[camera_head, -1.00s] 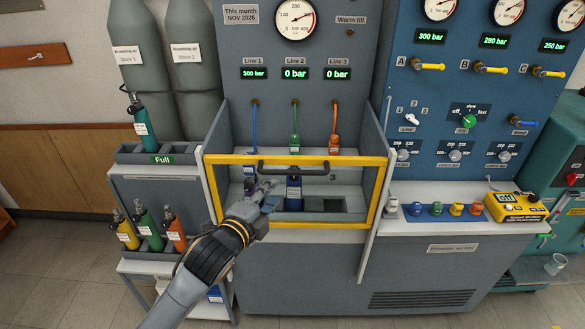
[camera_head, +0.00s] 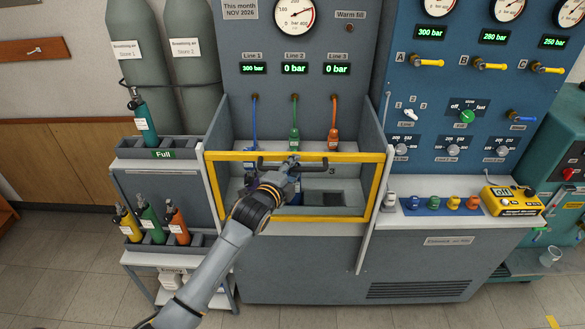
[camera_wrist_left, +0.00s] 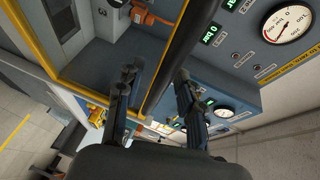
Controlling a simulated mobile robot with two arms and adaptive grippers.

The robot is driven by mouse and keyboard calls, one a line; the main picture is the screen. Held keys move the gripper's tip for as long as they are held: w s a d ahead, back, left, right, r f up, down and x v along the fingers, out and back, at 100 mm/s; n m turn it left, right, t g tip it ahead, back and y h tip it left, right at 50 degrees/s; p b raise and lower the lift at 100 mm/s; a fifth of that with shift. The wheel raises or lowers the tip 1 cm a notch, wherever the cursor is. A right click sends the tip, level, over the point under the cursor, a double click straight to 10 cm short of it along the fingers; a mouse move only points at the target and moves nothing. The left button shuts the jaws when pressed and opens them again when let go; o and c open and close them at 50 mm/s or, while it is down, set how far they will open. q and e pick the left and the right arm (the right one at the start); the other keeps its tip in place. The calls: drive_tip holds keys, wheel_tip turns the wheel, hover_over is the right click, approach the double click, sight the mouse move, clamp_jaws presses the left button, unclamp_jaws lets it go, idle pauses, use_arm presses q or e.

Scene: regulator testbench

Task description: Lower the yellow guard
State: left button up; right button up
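The yellow guard (camera_head: 352,156) is a rectangular frame with a clear pane across the front of the filling bay, its top bar below the hose ends. Its dark handle (camera_head: 317,168) runs along the upper part of the frame. My left gripper (camera_head: 292,165) is at the middle of the handle and hides part of it. In the left wrist view the fingers (camera_wrist_left: 156,80) are apart, with the dark handle bar (camera_wrist_left: 188,40) running between them; I cannot see a firm grip. The yellow frame edge (camera_wrist_left: 35,45) also shows there. My right gripper is not in view.
Blue, green (camera_head: 294,138) and orange (camera_head: 333,138) hoses hang behind the guard. A blue cylinder stands in the bay, mostly hidden by my arm. A rack of small cylinders (camera_head: 152,225) is at left. A yellow meter (camera_head: 512,200) sits on the right counter.

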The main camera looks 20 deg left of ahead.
use_arm(q)
drive_tip(key=shift+c, duration=0.4)
clamp_jaws()
drive_tip(key=shift+f, duration=0.1)
wheel_tip(320, 180, down, 29)
drive_tip(key=b, duration=2)
drive_tip(key=shift+o, duration=0.4)
unclamp_jaws()
drive_tip(key=shift+a, duration=0.1)
drive_tip(key=shift+s, duration=0.1)
